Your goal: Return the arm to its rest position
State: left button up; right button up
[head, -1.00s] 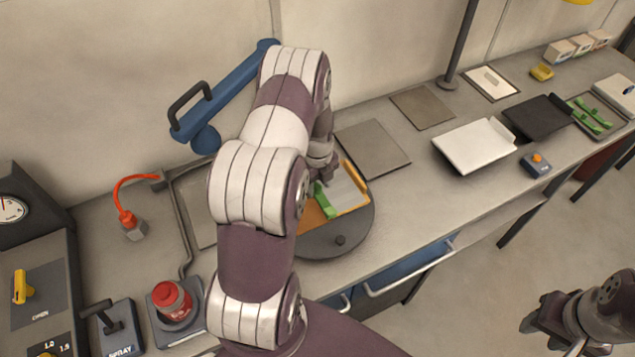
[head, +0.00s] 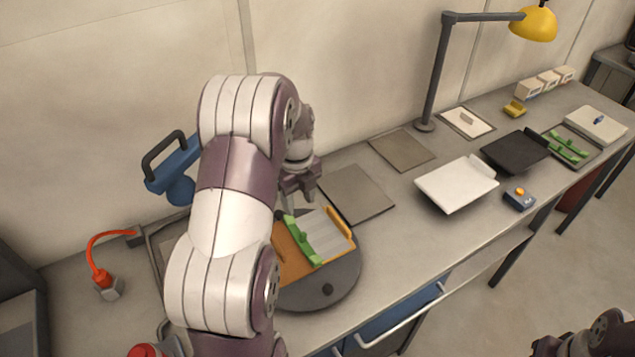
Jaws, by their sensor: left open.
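My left arm comes in from the lower left and bends over the bench. My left gripper (head: 300,190) is open and empty, above the back edge of a dark round turntable (head: 335,290). An orange plate (head: 290,262) lies on the turntable with a grey ribbed piece and a green clip-like bar (head: 302,240) on it. The gripper is apart from the green bar. My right gripper (head: 550,345) shows only in part at the bottom right edge, away from the bench; its fingers are cut off.
A blue press arm with a black handle (head: 162,150) stands behind my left arm. An orange-red hose (head: 95,255) is at the left. A white tray (head: 455,185), a black tray (head: 515,152) and a yellow lamp (head: 534,24) are to the right. Flat grey plates (head: 355,193) leave low, clear room.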

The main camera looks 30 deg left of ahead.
pick_arm(q)
jog(key=s+d+f+n+b, duration=0.1)
jog(key=s+d+n+b, duration=0.1)
jog(key=s+d+n, duration=0.4)
jog(key=s+d+f+n+t+b, duration=0.1)
jog(key=s+d+n+b, duration=0.1)
jog(key=s+d+n, duration=0.4)
jog(key=d+n, duration=0.5)
jog(key=n, duration=0.4)
jog(key=shift+s+f+n, duration=0.15)
jog(key=shift+f+n, duration=0.15)
jog(key=shift+f, duration=0.05)
jog(key=shift+s, duration=0.1)
